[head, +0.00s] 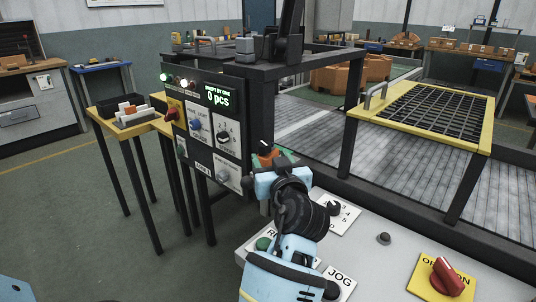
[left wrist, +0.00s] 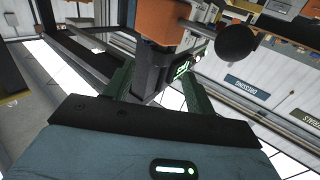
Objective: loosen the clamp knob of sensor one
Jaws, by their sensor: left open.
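My left gripper (head: 270,162) reaches up from the lower middle of the head view, its green fingers beside a small orange part with a black knob (head: 265,147). In the left wrist view the gripper (left wrist: 157,84) is open, with a dark post between or beyond its fingers. I cannot tell whether the fingers touch anything. No label marks sensor one. My right gripper is not in view.
A dark control panel (head: 207,150) with knobs and a green display stands left of the gripper. A grey console (head: 375,262) with a red rotary switch (head: 447,277) lies at the lower right. A yellow-framed grate (head: 428,108) and dark frame bars stand behind.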

